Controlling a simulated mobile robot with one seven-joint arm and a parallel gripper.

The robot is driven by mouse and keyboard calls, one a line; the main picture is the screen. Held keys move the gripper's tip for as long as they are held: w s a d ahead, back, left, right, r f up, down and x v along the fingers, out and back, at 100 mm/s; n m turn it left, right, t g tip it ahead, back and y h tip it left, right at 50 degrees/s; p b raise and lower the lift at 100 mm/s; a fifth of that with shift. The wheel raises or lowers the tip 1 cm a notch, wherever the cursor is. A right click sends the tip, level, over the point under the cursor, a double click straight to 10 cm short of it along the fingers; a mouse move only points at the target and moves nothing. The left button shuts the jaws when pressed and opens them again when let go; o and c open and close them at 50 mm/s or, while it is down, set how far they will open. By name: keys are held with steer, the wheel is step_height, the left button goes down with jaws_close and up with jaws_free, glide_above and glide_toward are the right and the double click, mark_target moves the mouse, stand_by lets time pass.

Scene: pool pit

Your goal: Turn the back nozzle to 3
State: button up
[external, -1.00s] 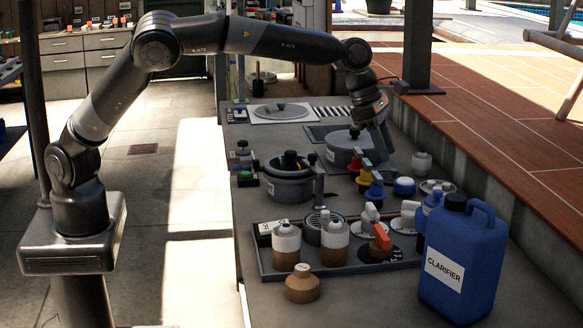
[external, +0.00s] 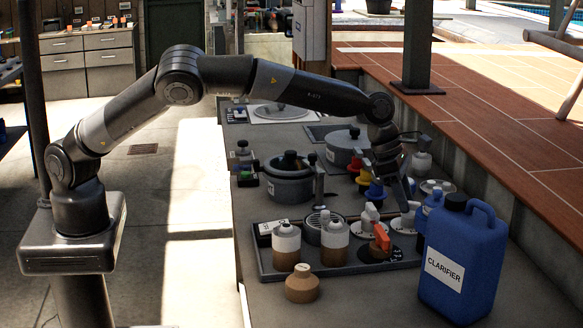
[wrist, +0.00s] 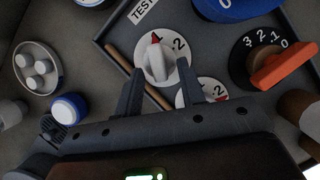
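A white nozzle (wrist: 157,62) with a red tip sits on a round white dial (wrist: 172,40) in the wrist view. The tip points toward the top of the picture, and a 2 shows to its right. This nozzle's white dial is partly visible in the external view (external: 403,226), below my gripper (external: 409,206). In the wrist view my gripper (wrist: 158,68) is open, with one finger on each side of the nozzle. I cannot tell whether the fingers touch it. A second white nozzle dial (wrist: 204,92) is partly hidden behind the right finger; it also shows in the external view (external: 370,228).
An orange handle (wrist: 284,66) on a black numbered dial stands to the right in the wrist view. The blue clarifier jug (external: 462,262) stands close by at the right. Brown-and-white bottles (external: 334,243) and a lidded pot (external: 289,178) stand to the left.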

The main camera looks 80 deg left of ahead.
steer(key=shift+c, duration=0.3)
jaws_close()
